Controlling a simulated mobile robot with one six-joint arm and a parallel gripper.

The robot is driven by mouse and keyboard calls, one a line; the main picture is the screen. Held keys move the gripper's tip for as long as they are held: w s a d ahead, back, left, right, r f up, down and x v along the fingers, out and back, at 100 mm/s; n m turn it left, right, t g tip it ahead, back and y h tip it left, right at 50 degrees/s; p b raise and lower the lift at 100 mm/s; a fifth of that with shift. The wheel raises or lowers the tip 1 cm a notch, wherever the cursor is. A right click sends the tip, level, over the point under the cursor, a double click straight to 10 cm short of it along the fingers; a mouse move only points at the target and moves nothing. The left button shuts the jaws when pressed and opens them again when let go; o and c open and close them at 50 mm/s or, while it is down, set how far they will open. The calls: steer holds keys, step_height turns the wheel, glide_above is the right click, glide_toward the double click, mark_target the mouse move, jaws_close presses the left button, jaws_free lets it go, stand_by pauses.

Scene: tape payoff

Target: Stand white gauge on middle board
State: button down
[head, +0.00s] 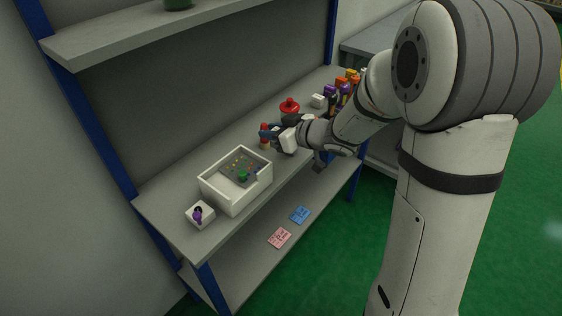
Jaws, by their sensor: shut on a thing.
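My gripper (267,133) is low over the middle board (168,203) of the shelf, near its centre. Its dark fingers are shut around a small red object (264,143), seen partly above and partly below them. The fingers hide its middle, and I cannot tell whether it touches the board. I cannot make out a white gauge for certain. A small white block (318,101) stands farther back on the board, beyond a red round-topped item (289,105). A white block with a purple piece (198,214) sits at the near left end.
A white open tray (236,203) with a grey panel and green piece stands left of my gripper. Several purple, orange and yellow items (345,84) crowd the far right end. The upper board (120,38) overhangs. Pink (280,237) and blue (300,214) cards lie on the lower board.

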steer(key=shift+f+b, duration=0.8)
steer(key=shift+f, duration=2.6)
steer(key=shift+f, duration=0.25)
steer(key=c, duration=1.2)
jaws_free()
steer(key=shift+r, duration=0.1)
